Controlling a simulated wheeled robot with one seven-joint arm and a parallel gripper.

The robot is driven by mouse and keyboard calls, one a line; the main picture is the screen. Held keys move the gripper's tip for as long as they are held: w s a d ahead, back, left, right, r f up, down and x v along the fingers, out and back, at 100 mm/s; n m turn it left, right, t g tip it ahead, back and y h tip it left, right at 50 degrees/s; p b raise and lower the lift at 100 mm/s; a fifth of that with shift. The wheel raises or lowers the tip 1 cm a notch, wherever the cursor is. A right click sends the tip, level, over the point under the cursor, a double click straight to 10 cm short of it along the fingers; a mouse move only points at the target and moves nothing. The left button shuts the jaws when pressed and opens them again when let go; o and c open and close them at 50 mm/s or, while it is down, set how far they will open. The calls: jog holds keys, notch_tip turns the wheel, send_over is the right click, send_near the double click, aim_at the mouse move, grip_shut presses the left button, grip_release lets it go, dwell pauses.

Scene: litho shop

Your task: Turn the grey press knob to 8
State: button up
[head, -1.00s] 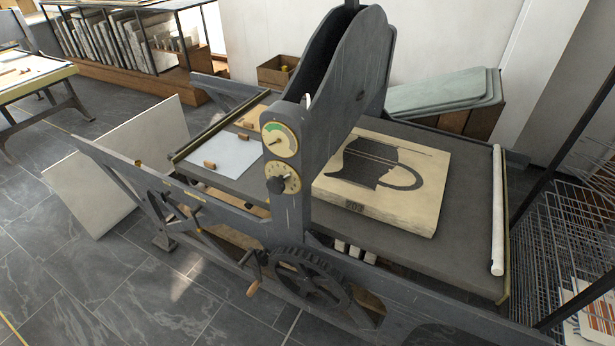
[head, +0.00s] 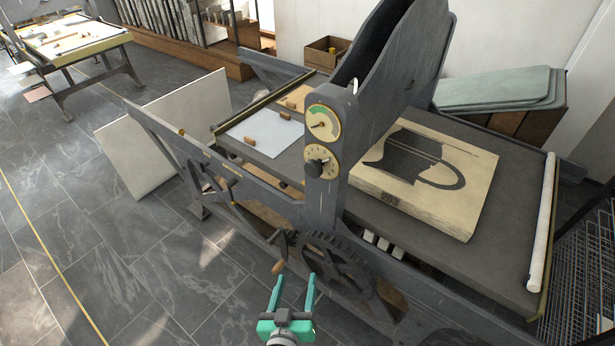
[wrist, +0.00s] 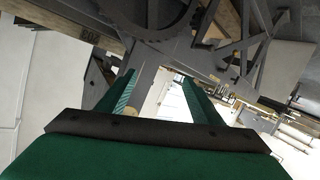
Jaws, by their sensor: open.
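The press knob (head: 314,168) is dark and sits at the centre of a round cream dial with marks on the press's grey upright. A round gauge (head: 323,123) with a green arc and a needle is just above it. The dial's numbers are too small to read, so I cannot tell the knob's setting. My gripper (head: 293,281) is green, open and empty, in front of the press and well below the knob. In the wrist view, its two fingers (wrist: 160,95) stand apart with nothing between them. I cannot make out the knob there.
A crank with a wooden handle (head: 278,267) and a gear wheel (head: 335,262) stick out near my gripper. A litho stone (head: 470,208) lies on the press bed. A pale board (head: 150,140) leans at the press's left. The floor in front is open.

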jog(key=w+a+r+m+h, duration=0.2)
jog(key=w+r+m+h, duration=0.2)
jog(key=w+r, duration=0.55)
jog(key=m+h, duration=0.5)
send_near(310, 171)
jog(key=x, duration=0.8)
jog(key=shift+d+r, duration=0.1)
jog(key=shift+d, duration=0.1)
jog(key=shift+c, duration=0.7)
jog(key=c, duration=0.9)
